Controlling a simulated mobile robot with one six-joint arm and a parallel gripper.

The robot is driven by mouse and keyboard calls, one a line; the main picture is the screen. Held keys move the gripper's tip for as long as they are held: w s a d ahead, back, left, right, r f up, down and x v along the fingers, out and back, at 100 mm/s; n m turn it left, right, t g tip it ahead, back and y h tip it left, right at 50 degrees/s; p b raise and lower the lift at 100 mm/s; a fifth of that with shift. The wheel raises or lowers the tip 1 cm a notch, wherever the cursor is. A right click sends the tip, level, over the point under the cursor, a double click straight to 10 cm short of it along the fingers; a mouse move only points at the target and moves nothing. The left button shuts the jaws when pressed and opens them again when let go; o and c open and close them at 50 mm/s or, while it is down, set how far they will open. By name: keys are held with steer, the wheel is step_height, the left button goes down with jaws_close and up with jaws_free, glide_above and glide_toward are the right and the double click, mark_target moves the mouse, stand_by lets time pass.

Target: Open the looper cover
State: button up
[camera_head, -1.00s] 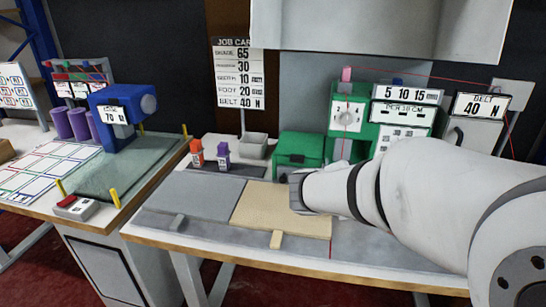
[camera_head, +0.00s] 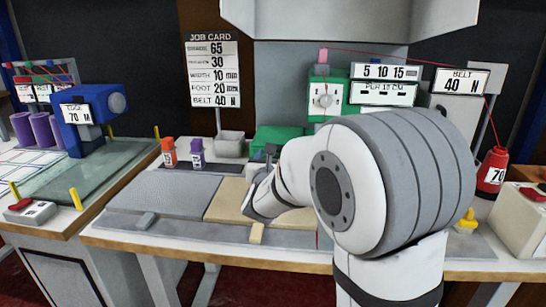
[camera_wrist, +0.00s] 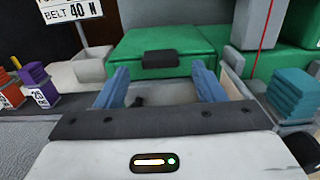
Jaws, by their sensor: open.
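The looper cover is most likely the green box front (camera_wrist: 190,40) with a dark handle (camera_wrist: 160,58) in the wrist view. It looks closed. In the head view the green box (camera_head: 280,138) is partly hidden behind my arm. My gripper (camera_wrist: 158,82) is open and empty, its two blue fingers apart just in front of the green box, one on each side of the handle in the picture. I cannot tell whether they touch it. In the head view my gripper (camera_head: 262,160) is mostly hidden by my wrist.
A grey bin (camera_head: 230,144) and orange (camera_head: 169,151) and purple (camera_head: 197,152) blocks stand left of the green box. A tan board (camera_head: 225,205) lies in front. Teal pads (camera_wrist: 292,92) are at right in the wrist view. A red spool (camera_head: 492,172) stands far right.

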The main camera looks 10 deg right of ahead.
steer(key=shift+x, duration=1.4)
steer(key=shift+c, duration=0.5)
